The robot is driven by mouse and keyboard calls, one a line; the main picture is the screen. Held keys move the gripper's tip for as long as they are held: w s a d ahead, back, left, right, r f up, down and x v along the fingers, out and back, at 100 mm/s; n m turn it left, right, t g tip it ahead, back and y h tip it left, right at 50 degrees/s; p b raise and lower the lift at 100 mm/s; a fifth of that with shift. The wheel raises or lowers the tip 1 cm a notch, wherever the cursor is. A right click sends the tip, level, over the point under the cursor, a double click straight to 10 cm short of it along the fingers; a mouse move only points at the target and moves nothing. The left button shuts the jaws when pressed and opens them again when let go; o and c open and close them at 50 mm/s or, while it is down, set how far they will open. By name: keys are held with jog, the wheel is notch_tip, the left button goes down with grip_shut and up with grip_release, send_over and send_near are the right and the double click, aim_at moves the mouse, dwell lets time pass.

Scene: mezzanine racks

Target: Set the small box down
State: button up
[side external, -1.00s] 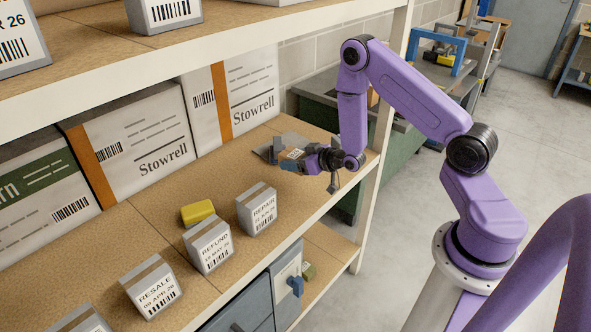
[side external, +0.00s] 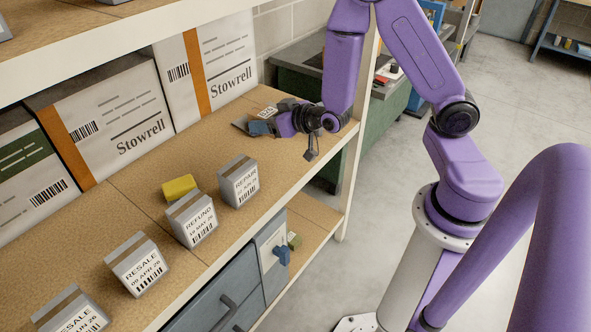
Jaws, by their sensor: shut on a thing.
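My gripper (side external: 255,126) is at the far right end of the brown shelf board, low over it or at its surface. It is shut on a small box whose pale label (side external: 268,111) shows just behind the fingers. The fingers and wrist hide most of this box. I cannot tell whether its underside touches the board.
A row of small grey boxes runs along the shelf's front edge, including REPAIR (side external: 239,184), REFUND (side external: 193,220) and RESALE (side external: 137,266). A yellow block (side external: 179,188) lies behind them. Large Stowrell cartons (side external: 107,120) line the back. A white upright (side external: 356,170) stands close right of my wrist.

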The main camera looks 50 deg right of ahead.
jog(key=shift+s+a+r, duration=0.15)
jog(key=shift+s+r, duration=0.1)
jog(key=w+f+n+y, duration=0.1)
jog(key=w+f, duration=0.3)
jog(key=w, duration=0.4)
jog(key=w+f+n+y, duration=0.2)
jog(key=w+f, duration=0.2)
jog(key=w, duration=0.4)
jog(key=w+a+f+n+g+y, duration=0.1)
jog(key=w+f, duration=0.3)
jog(key=w, duration=0.5)
jog(key=shift+f+y, duration=0.15)
jog(key=shift+y, duration=0.35)
jog(key=shift+w+f, duration=0.55)
jog(key=shift+f, duration=1.55)
